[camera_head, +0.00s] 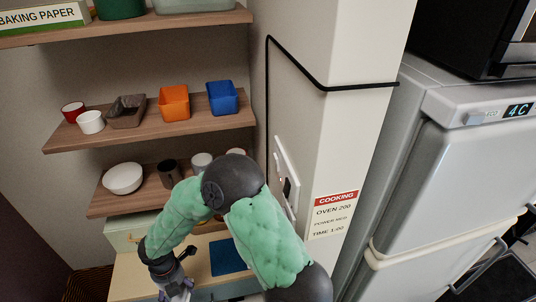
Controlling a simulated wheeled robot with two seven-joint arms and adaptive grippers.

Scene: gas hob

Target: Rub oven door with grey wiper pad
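Neither the oven door nor a grey wiper pad can be made out in this view. One of my arms, in green padded covers, rises from the bottom right of centre, bends at a dark joint and reaches down to the left. I take it to be my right arm. Its gripper (177,289) is at the bottom edge, in front of a pale wooden counter (135,280). The gripper is small and partly cut off, so its fingers and anything in them are unclear. My other gripper is out of view.
Wall shelves (190,131) hold small bowls, an orange container (174,102) and a blue container (222,97). A blue flat item (227,257) lies on the counter. A white pillar (345,130) with a cooking label and a fridge (440,185) stand to the right.

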